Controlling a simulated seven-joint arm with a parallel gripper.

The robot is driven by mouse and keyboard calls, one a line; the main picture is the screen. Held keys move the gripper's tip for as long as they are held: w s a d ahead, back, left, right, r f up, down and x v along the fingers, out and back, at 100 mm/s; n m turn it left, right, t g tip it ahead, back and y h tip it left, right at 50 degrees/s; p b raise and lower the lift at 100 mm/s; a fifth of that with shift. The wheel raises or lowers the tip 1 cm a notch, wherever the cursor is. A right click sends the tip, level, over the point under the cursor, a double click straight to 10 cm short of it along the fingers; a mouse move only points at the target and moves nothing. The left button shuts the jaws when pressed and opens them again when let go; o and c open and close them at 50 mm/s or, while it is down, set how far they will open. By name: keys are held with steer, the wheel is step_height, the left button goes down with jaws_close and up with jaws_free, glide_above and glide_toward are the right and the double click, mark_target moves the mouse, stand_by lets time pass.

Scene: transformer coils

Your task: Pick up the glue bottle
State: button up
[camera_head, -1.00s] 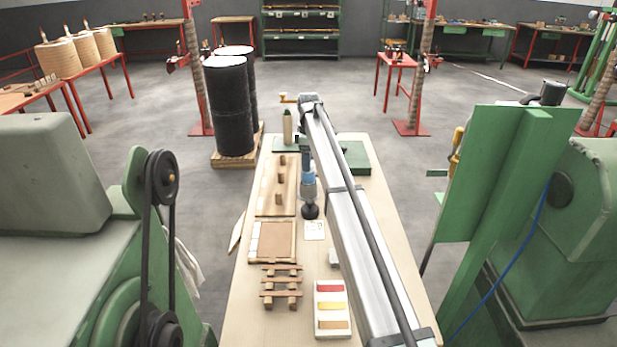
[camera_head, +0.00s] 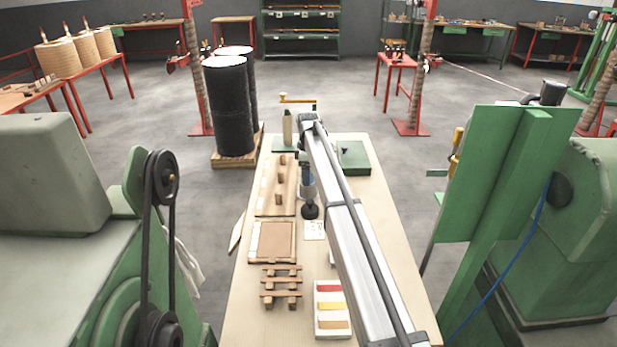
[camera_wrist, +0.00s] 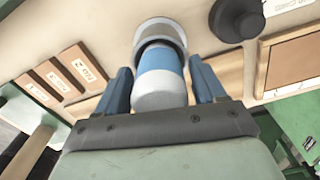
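A blue-and-white cylinder, apparently the glue bottle (camera_wrist: 160,75), stands on the table between my fingers in the wrist view. Its white end faces the camera, a blue band is behind it, and a grey rim is at its far end. In the head view the bottle (camera_head: 308,191) is partly hidden by my arm. My gripper (camera_wrist: 162,78) is open around it, one blue finger on each side with a narrow gap. Contact is not visible. In the head view my gripper (camera_head: 306,165) is largely hidden under the arm's end.
A black knobbed piece (camera_head: 310,211) stands close in front of the bottle. A board with wooden blocks (camera_head: 270,200) lies to the left. A tall beige pointed cylinder (camera_head: 288,127) and a green box (camera_head: 354,158) are at the back. A tray of coloured strips (camera_head: 331,322) is at the front.

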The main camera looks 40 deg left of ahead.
steer(key=c, duration=1)
steer(key=shift+o, duration=0.2)
steer(key=shift+r, duration=0.1)
step_height(320, 180, up, 17)
steer(key=shift+r, duration=0.2)
stand_by(0.7)
